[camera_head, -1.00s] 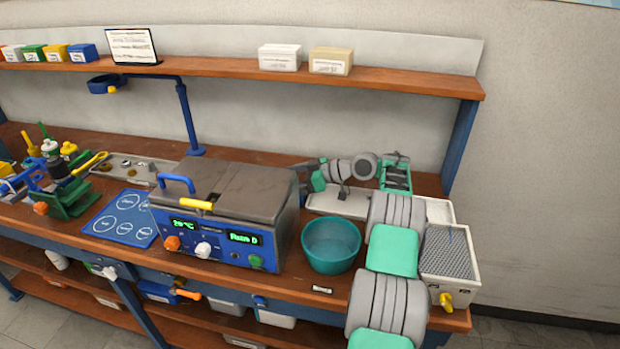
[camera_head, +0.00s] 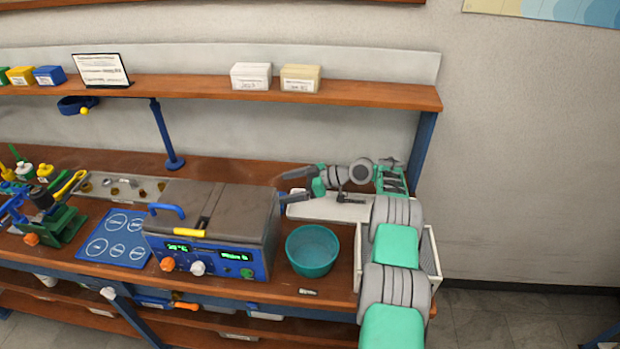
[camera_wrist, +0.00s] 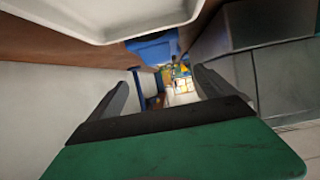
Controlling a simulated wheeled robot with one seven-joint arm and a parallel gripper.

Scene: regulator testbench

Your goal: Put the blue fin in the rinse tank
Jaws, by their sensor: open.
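I cannot make out a blue fin in either current view. No vessel is marked as the rinse tank. A teal round tub (camera_head: 312,250) stands on the bench front, and a white bin (camera_head: 433,262) stands at the right end, mostly hidden behind my arm. My gripper (camera_head: 283,187) is open and empty above the back of the bench, beside the grey lidded machine (camera_head: 215,210), fingers pointing left. In the wrist view my gripper (camera_wrist: 165,85) shows two spread fingers with nothing between them.
A white tray (camera_head: 325,210) with a dark item lies below my gripper. A small pale object (camera_head: 308,292) lies on the front edge. A blue mat (camera_head: 117,238) and a green stand (camera_head: 60,228) are to the left. A shelf (camera_head: 200,88) holds boxes above.

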